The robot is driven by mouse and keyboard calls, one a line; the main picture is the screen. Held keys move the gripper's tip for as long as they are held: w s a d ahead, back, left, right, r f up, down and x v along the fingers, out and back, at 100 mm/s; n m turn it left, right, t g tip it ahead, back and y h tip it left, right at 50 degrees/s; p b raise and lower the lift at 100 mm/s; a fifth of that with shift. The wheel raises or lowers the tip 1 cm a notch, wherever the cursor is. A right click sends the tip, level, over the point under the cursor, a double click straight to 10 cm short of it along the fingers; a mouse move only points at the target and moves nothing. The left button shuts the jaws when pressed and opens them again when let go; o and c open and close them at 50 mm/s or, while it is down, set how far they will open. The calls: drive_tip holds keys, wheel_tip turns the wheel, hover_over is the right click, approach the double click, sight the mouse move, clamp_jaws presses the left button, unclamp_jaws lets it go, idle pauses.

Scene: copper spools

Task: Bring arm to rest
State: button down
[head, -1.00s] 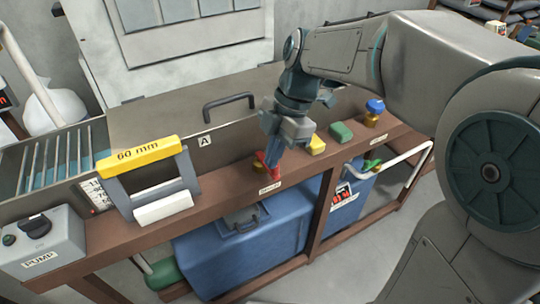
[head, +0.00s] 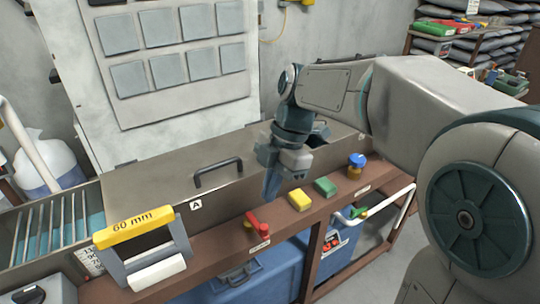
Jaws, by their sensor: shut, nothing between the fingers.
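My gripper (head: 270,190) hangs from my arm, fingers pointing down and closed together, with nothing held. It is above the brown bench ledge (head: 222,240), just behind and above a red valve handle (head: 257,222). The fingertips look apart from the red handle. My arm reaches in from the right of the view, bent at the elbow.
A yellow block (head: 300,200), a green block (head: 325,187) and a blue knob (head: 357,160) stand along the ledge to the right. A yellow-topped 60 mm frame (head: 143,227) stands left. A lidded metal tank (head: 180,182) with a black handle (head: 217,172) lies behind.

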drive_tip(key=s+d+f+m+t+h, duration=0.1)
drive_tip(key=s+d+f+m+t, duration=0.1)
drive_tip(key=s+d+m, duration=0.2)
drive_tip(key=s+d+f+m+t+h+p, duration=0.1)
drive_tip(key=s+d+m, duration=0.4)
drive_tip(key=d+m, duration=0.6)
drive_tip(key=shift+s+d+f+m+t+h, duration=0.4)
drive_tip(key=shift+f+m+t, duration=0.65)
drive_tip(key=shift+m, duration=4.25)
drive_tip(key=shift+w+a, duration=0.15)
drive_tip(key=shift+w, duration=0.05)
idle(1.0)
